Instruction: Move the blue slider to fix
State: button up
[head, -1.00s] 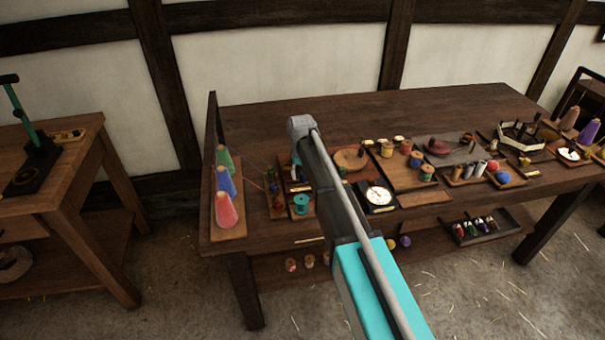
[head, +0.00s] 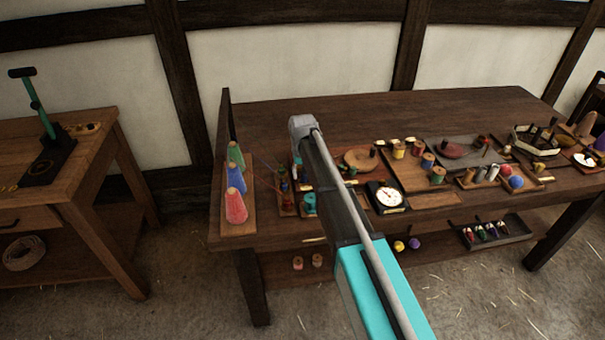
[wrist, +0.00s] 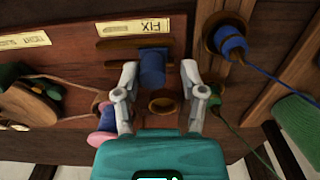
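The blue slider (wrist: 152,68) is a short upright blue block in the wrist view, at a dark slot (wrist: 135,43) in a brown wooden board. A cream label reading FIX (wrist: 134,27) appears upside down just beyond the slot. My gripper (wrist: 159,72) is open, with one finger on each side of the blue slider and a visible gap on both sides. I cannot tell how deep the fingertips reach. A round wooden ring or hole (wrist: 162,103) lies between the slider and my palm. In the head view my arm hides the gripper and slider.
A blue spool (wrist: 230,42) with thread stands right of my gripper. A green piece (wrist: 213,96) and a pink disc (wrist: 101,138) sit close to the fingers. Another label (wrist: 25,41) lies left. Cones (head: 235,180), a dial (head: 388,196) and spools crowd the workbench (head: 300,108).

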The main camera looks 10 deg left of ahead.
jog(key=shift+d, duration=0.2)
dwell(0.6)
jog(key=shift+r, duration=0.1)
notch_tip(320, 180, up, 7)
jog(key=p, duration=0.7)
dwell(0.5)
jog(key=s+d+m, duration=0.3)
jog(key=s+d, duration=2.1)
jog(key=d, duration=0.2)
jog(key=shift+s+d, duration=0.15)
jog(key=shift+s, duration=0.1)
